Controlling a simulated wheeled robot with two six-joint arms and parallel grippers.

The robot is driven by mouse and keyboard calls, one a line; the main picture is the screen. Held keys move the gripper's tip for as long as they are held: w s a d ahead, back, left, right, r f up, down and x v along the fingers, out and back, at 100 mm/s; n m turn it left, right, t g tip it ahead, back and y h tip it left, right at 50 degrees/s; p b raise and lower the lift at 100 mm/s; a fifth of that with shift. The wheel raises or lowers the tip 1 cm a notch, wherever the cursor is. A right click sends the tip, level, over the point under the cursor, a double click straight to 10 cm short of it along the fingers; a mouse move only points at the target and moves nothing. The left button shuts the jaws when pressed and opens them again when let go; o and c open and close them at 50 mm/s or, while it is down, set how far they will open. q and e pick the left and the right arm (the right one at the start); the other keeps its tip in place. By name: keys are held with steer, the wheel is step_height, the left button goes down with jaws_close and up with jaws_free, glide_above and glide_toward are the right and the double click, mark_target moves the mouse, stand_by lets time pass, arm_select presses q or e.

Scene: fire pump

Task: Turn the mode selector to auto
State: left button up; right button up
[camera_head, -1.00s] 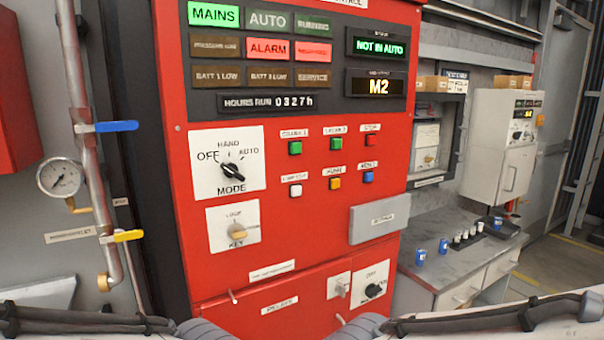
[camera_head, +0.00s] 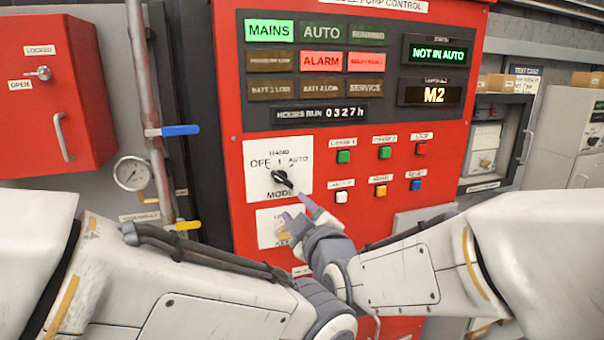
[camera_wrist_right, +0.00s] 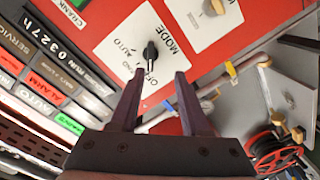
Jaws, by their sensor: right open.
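The mode selector is a black knob (camera_head: 281,178) on a white plate marked OFF, HAND and AUTO on the red panel. It also shows in the right wrist view (camera_wrist_right: 150,52), its long handle appearing to line up with OFF. My right gripper (camera_head: 302,207) is just below and right of the knob in the head view. In the right wrist view my right gripper (camera_wrist_right: 159,74) is open and empty, with the knob beyond its tips, nearer the left finger. Contact is not visible. My left arm crosses the lower left; its gripper is out of sight.
The key switch plate (camera_head: 272,228) below is partly covered by my right gripper. Several push buttons, including a white one (camera_head: 341,197), sit to the right. The display (camera_head: 438,52) reads NOT IN AUTO. Pipes with a blue valve lever (camera_head: 180,130) stand left of the panel.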

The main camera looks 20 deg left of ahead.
mark_target(283, 181)
steer(key=shift+t, duration=0.5)
steer(key=p+x, duration=0.1)
steer(key=x, duration=0.2)
steer(key=r+p+x, duration=0.1)
steer(key=p+x, duration=0.1)
steer(key=x, duration=0.2)
steer(key=p+x, duration=0.1)
steer(key=x, duration=0.2)
steer(key=shift+w+a+r, duration=0.1)
steer(key=shift+r, duration=0.2)
steer(key=shift+w+a, duration=0.2)
steer(key=shift+w, duration=0.1)
steer(key=shift+f, duration=0.1)
steer(key=shift+c, duration=0.3)
jaws_close()
